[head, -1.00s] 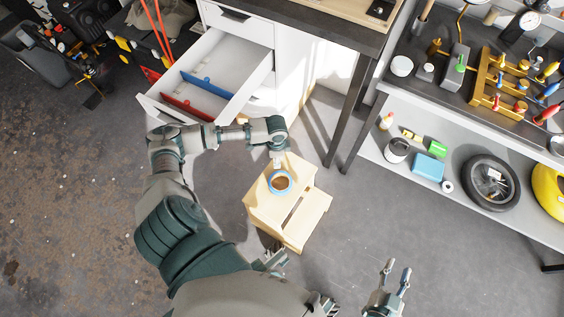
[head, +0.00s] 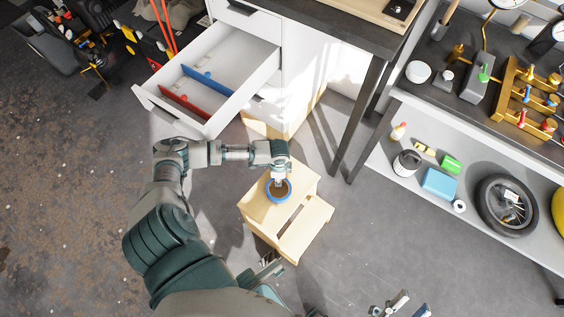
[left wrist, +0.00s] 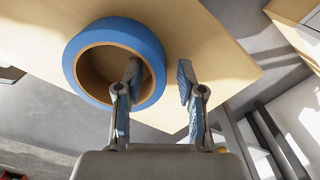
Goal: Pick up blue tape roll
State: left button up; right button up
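The blue tape roll (head: 286,197) lies flat on top of a small wooden step stool (head: 307,178). In the left wrist view the roll (left wrist: 152,45) shows its brown inner ring. My left gripper (head: 278,184) is over the roll's far edge in the head view. In the left wrist view my left gripper (left wrist: 158,80) is open, with one finger over or in the roll's hole and the other outside its rim. The roll's wall lies between them; I cannot tell whether they touch it. My right gripper (head: 402,306) is at the bottom edge, partly cut off, fingers apart.
An open white drawer (head: 240,98) with red and blue dividers stands behind my left arm. A dark table leg (head: 356,120) is right of the stool. A shelf (head: 400,182) with cans, boxes and a wheel (head: 506,205) is at the right. Grey floor lies between.

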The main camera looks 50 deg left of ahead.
pick_arm(q)
jog(key=shift+f, duration=0.4)
jog(key=shift+d, duration=0.2)
jog(key=shift+a, duration=0.15)
grip_shut()
jog(key=shift+r, duration=0.1)
